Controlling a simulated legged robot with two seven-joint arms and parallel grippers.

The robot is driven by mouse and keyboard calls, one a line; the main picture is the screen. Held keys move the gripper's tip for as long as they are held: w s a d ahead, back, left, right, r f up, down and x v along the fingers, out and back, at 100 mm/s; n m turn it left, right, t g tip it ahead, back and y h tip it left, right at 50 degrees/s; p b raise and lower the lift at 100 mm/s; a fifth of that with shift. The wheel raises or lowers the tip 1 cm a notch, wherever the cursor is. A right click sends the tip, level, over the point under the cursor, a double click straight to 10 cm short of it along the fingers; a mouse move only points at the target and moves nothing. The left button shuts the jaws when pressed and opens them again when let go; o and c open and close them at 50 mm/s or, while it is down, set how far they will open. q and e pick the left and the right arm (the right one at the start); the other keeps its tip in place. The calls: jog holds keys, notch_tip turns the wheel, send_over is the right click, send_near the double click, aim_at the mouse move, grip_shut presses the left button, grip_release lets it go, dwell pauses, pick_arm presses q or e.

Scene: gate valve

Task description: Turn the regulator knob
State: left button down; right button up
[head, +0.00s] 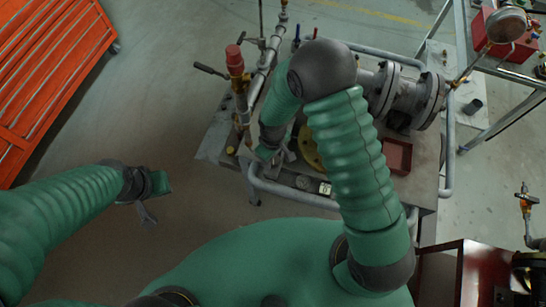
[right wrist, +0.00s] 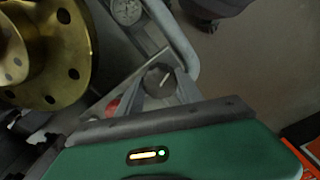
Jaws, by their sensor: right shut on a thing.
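A dark round regulator knob (right wrist: 158,79) with a pale mark on its face shows in the right wrist view. It sits between the two grey fingers of my right gripper (right wrist: 158,88), which is shut on it. In the head view my right gripper (head: 280,154) is at the left part of the valve bench, partly under my own arm. I cannot make out the knob there. My left gripper (head: 148,213) hangs over bare floor at the left, away from the bench; its fingers are too small to tell open from shut.
A brass flange (right wrist: 52,50) and a round gauge (right wrist: 126,10) are close to my right gripper. A red-capped valve (head: 235,60) and grey pipe flanges (head: 385,92) stand on the bench. An orange rack (head: 50,75) is at the far left. Floor between rack and bench is clear.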

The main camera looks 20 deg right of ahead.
jog(key=shift+w+r+m, duration=0.1)
jog(key=shift+w+m, duration=0.15)
jog(key=shift+m, duration=0.05)
jog(key=o, duration=1.4)
jog(key=shift+s, duration=0.1)
notch_tip(320, 180, up, 17)
jog(key=shift+f+b, duration=0.2)
jog(key=shift+b, duration=0.2)
